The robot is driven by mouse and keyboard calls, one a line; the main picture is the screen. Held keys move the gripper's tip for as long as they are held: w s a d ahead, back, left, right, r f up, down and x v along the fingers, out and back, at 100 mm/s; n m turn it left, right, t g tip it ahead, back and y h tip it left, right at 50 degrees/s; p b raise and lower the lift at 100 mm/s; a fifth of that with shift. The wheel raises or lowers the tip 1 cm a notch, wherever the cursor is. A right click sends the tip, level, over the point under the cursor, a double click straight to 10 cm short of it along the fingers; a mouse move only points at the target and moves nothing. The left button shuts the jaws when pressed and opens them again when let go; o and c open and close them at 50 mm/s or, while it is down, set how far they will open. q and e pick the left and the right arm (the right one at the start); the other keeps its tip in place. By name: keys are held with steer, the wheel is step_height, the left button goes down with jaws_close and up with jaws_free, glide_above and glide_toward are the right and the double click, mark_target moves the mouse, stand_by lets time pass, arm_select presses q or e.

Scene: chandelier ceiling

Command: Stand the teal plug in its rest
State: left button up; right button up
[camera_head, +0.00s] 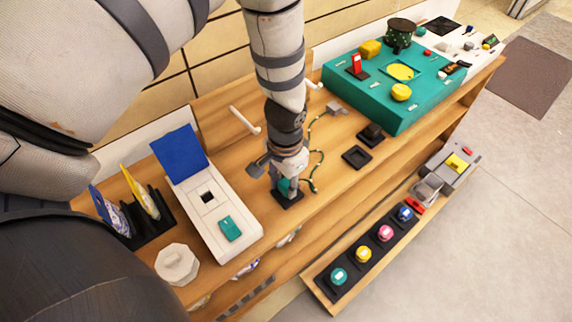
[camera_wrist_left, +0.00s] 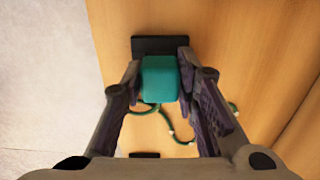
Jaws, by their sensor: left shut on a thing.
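The teal plug (camera_head: 284,185) is between the fingers of my left gripper (camera_head: 288,182), which is shut on it. In the left wrist view the plug (camera_wrist_left: 160,78) shows as a teal block between the two dark fingers. A black square rest (camera_head: 291,201) lies on the wooden counter right under the plug; it also shows in the left wrist view (camera_wrist_left: 150,45), partly hidden by plug and fingers. I cannot tell whether the plug touches or sits inside the rest. A green cord (camera_head: 312,157) runs from near the plug across the counter. My right gripper is not in view.
Two more black square holders (camera_head: 357,157) (camera_head: 371,134) stand to the right, beyond them a teal box (camera_head: 388,100). A white device (camera_head: 211,212) with a blue flap stands close on the left. A lower shelf holds a row of coloured knobs (camera_head: 363,254).

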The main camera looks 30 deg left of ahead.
arm_select(q)
steer(key=shift+f, duration=0.65)
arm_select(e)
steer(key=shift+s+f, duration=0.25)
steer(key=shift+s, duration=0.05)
arm_select(q)
steer(key=o, duration=1.1)
steer(key=shift+c, duration=1.3)
steer(key=shift+w+r, duration=0.1)
steer(key=shift+r, duration=4.45)
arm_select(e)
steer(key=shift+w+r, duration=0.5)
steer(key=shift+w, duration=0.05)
